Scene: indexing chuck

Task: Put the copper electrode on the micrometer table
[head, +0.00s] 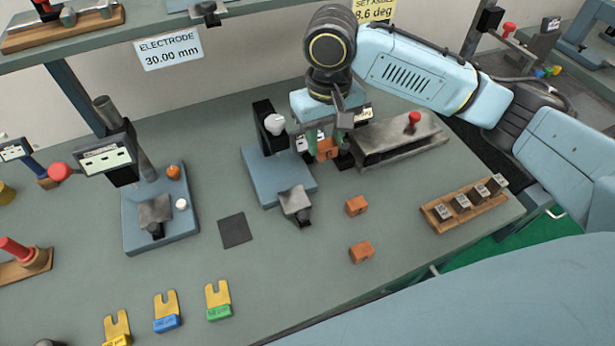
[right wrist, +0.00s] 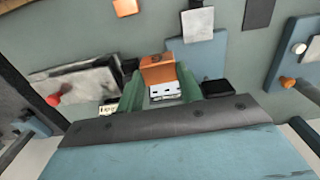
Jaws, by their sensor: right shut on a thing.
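A copper block (head: 327,150) is between the green fingers of my right gripper (head: 325,142), which is shut on it; the block also shows in the right wrist view (right wrist: 157,69). It hangs near the back right of a blue-based device (head: 262,180) with a black column and a grey block (head: 295,203) at its front. A second blue-based stand (head: 133,233) on the left has a post, a display and a grey plate (head: 155,213). I cannot tell which is the micrometer table. Two more copper blocks (head: 356,206) (head: 361,252) lie on the bench. My left gripper is not in view.
A grey metal fixture with a red knob (head: 414,118) stands at the back right. A wooden rack (head: 463,208) of small grey blocks is at the right. A dark mat (head: 235,230) lies between the stands. Several yellow forks (head: 217,297) lie in front. The front middle bench is free.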

